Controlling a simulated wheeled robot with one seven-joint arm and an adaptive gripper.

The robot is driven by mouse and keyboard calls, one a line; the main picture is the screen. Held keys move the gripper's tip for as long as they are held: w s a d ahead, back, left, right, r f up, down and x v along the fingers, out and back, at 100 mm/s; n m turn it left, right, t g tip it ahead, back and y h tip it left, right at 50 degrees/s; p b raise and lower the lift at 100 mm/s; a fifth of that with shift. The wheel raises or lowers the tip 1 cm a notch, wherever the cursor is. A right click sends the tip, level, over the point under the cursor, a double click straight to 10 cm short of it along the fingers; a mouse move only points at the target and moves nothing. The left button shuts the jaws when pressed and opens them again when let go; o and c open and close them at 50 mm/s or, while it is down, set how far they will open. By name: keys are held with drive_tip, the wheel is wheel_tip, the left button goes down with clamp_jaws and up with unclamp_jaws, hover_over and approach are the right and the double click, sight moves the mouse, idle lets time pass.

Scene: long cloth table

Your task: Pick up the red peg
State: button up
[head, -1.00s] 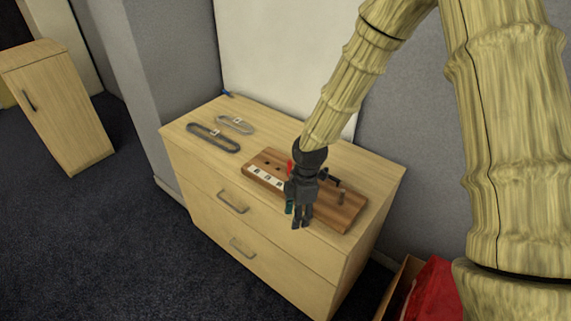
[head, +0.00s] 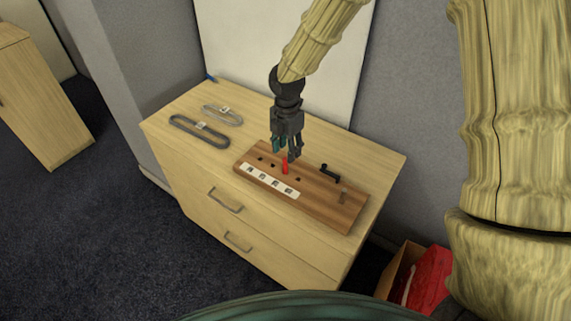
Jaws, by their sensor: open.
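The red peg (head: 285,166) stands upright in the wooden board (head: 325,200) on top of the drawer cabinet. My gripper (head: 287,152) points down just above and behind the peg, with its fingertips close to the peg's top. It is open and holds nothing. I cannot tell whether the fingers are on either side of the peg or only behind it in this view.
The board has dark holes, a white strip of labels (head: 270,180) and a black handle (head: 330,172). Two looped grey belts (head: 199,131) (head: 222,115) lie at the left of the cabinet top (head: 165,115). A box with red contents (head: 428,278) stands on the floor at right.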

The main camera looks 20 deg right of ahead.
sight(285, 159)
drive_tip(key=shift+w+f, duration=0.2)
drive_tip(key=shift+f, duration=0.6)
drive_tip(key=shift+s+f, duration=0.15)
drive_tip(key=shift+s, duration=0.05)
drive_tip(key=f, duration=0.1)
drive_tip(key=f+p, duration=0.1)
drive_tip(key=f, duration=0.1)
drive_tip(key=shift+w+a+f+p, duration=0.2)
drive_tip(key=shift+w+f+p, duration=0.05)
drive_tip(key=shift+p, duration=0.1)
drive_tip(key=shift+f, duration=0.7)
clamp_jaws()
